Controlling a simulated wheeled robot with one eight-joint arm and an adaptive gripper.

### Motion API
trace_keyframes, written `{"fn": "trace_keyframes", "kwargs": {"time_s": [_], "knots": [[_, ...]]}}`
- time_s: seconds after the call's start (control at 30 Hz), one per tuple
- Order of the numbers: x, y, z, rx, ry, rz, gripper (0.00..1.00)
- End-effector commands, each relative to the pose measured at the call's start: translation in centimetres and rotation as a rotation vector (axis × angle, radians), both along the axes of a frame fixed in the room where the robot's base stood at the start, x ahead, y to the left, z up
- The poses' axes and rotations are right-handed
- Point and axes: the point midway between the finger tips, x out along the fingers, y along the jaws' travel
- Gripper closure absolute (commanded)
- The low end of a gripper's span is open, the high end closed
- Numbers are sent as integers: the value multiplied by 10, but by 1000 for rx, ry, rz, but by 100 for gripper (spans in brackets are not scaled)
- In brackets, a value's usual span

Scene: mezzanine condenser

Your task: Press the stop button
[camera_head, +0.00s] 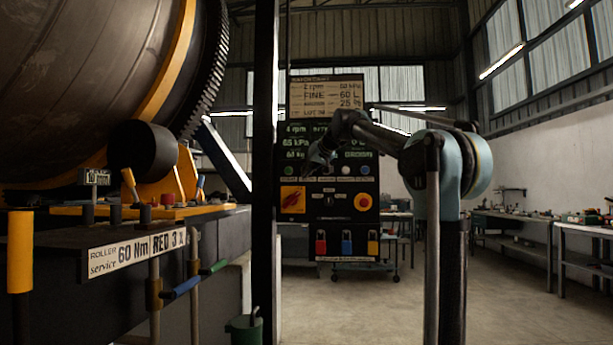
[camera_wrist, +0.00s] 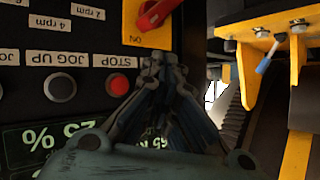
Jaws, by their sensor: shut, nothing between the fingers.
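The stop button is a round red button (camera_wrist: 119,84) under an upside-down STOP label (camera_wrist: 109,61) in the wrist view. In the head view the button row crosses the dark control panel (camera_head: 327,222), and a small round button (camera_head: 288,171) at its left end appears to be the same one. My gripper (camera_wrist: 161,66) is shut and empty, with its fingertips in front of the panel, just right of the red button in the wrist view. In the head view my gripper (camera_head: 314,168) partly covers the panel's left half. I cannot tell whether the fingertips touch the panel.
A red rotary switch (camera_wrist: 156,14) on a yellow plate lies near the stop button. A dark JOG UP button (camera_wrist: 60,88) is on its other side. An orange-red knob (camera_head: 363,202) and several coloured padlocks are lower on the panel. A dark post (camera_head: 264,150) stands left of it.

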Motion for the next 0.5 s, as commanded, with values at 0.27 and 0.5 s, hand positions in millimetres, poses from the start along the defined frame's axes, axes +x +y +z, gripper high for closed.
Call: {"fn": "trace_keyframes", "kwargs": {"time_s": [0.27,0.5], "knots": [[35,-1,0,-1,0,-1,100],[58,-2,0,-1,0,-1,100]]}}
